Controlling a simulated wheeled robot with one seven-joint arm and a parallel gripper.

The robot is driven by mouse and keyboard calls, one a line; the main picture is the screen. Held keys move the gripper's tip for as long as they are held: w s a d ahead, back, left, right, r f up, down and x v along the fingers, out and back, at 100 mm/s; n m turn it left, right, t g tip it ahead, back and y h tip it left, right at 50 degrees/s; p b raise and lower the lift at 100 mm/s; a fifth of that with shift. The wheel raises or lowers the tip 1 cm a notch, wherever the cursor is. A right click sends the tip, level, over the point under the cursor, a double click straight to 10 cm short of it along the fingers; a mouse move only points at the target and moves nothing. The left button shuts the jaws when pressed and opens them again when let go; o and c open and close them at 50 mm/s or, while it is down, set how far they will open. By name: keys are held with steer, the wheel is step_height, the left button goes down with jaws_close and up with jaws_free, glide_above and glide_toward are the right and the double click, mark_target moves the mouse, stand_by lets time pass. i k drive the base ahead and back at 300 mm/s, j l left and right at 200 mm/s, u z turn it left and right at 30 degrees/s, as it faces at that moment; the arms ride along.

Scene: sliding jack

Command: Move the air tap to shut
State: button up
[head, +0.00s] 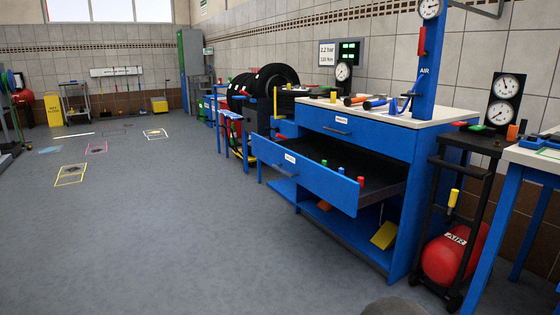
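A blue post (427,75) marked AIR stands on the right end of the blue workbench, with a round gauge (430,9) at its top. A red upright handle (422,41) sits on the post's left side below the gauge; it looks like the air tap's lever, but I cannot be sure. A red tank (452,258) also marked AIR lies low on a black stand at the right, with a yellow handle (453,199) above it. I cannot tell which setting the tap is at. My gripper is not in view.
The blue workbench (344,130) has a drawer (302,172) pulled far out to the left, holding small coloured pieces. A white-topped table (536,156) stands at the right edge. Tyres (275,75) stand farther back.

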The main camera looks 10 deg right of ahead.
mark_target(421, 51)
steer(key=i+j+z, duration=0.1)
steer(key=i+z, duration=0.3)
steer(key=i, duration=0.15)
steer(key=i+j+z, duration=0.25)
steer(key=i+z, duration=0.15)
steer(key=i, duration=0.2)
